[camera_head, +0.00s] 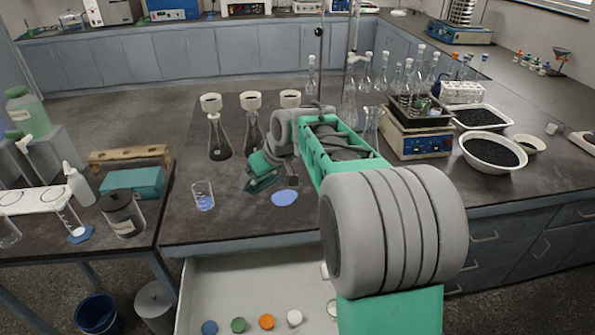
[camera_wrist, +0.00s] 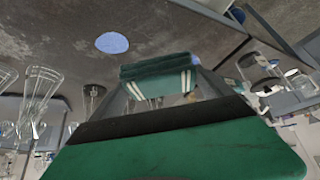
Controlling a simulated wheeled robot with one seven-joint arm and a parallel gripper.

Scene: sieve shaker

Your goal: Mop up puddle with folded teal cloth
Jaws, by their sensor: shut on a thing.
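My gripper (camera_head: 275,183) is over the middle bench, just left of and above the puddle. It is shut on the folded teal cloth (camera_wrist: 158,72), which has pale stripes and sits between the fingers in the wrist view. In the head view the cloth is hard to tell from the green gripper body. The puddle (camera_head: 285,198) is a flat, light blue oval on the dark benchtop, and it also shows in the wrist view (camera_wrist: 112,43). The cloth appears apart from the puddle.
A beaker with blue liquid (camera_head: 203,197) stands left of the puddle. Flasks with funnels (camera_head: 219,135) stand behind. A balance (camera_head: 417,139) and white bowls of dark grains (camera_head: 493,152) are at right. An open drawer (camera_head: 230,289) juts out in front.

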